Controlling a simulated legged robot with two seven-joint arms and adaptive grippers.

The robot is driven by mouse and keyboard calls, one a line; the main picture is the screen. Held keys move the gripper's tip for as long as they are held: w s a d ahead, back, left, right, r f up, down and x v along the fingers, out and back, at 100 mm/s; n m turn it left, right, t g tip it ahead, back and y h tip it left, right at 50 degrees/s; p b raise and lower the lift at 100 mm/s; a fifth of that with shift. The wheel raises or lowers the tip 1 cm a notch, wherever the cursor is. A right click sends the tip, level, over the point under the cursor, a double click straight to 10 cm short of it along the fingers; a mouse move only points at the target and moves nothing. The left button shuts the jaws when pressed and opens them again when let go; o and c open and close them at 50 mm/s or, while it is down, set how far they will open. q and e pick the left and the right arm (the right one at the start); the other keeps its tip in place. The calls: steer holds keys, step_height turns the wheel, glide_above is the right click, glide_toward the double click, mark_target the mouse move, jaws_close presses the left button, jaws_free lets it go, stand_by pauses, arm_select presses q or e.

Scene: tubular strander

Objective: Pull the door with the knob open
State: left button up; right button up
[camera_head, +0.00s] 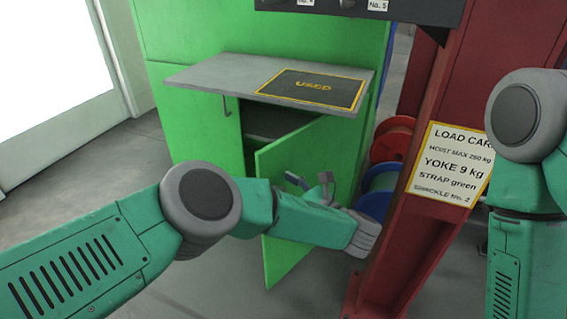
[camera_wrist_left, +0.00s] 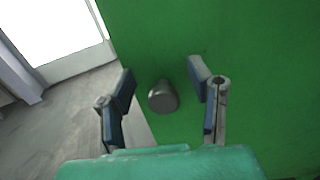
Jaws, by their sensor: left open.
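The green door (camera_head: 288,258) of the cabinet stands partly open, swung out from the cabinet front, with a dark gap beside it. Its round grey knob (camera_wrist_left: 162,96) shows in the left wrist view, near the door's edge; in the head view I cannot make the knob out. My left gripper (camera_head: 310,180) is in front of the door in the head view, and its forearm hides part of the panel. In the left wrist view the gripper (camera_wrist_left: 160,82) is open, with one finger on each side of the knob and visible space between. My right gripper is out of view.
A grey shelf (camera_head: 215,76) with a black "USED" mat (camera_head: 312,88) juts out above the door. A red post (camera_head: 400,235) with a load card (camera_head: 448,165) stands close on the right. Cable reels (camera_head: 390,148) sit behind. Grey floor is clear at left.

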mark_target(274, 153)
arm_select(q)
steer(key=r, duration=0.6)
steer(key=shift+d+r, duration=0.25)
steer(key=shift+d, duration=0.15)
steer(key=shift+r, duration=0.6)
steer(key=shift+a, duration=0.15)
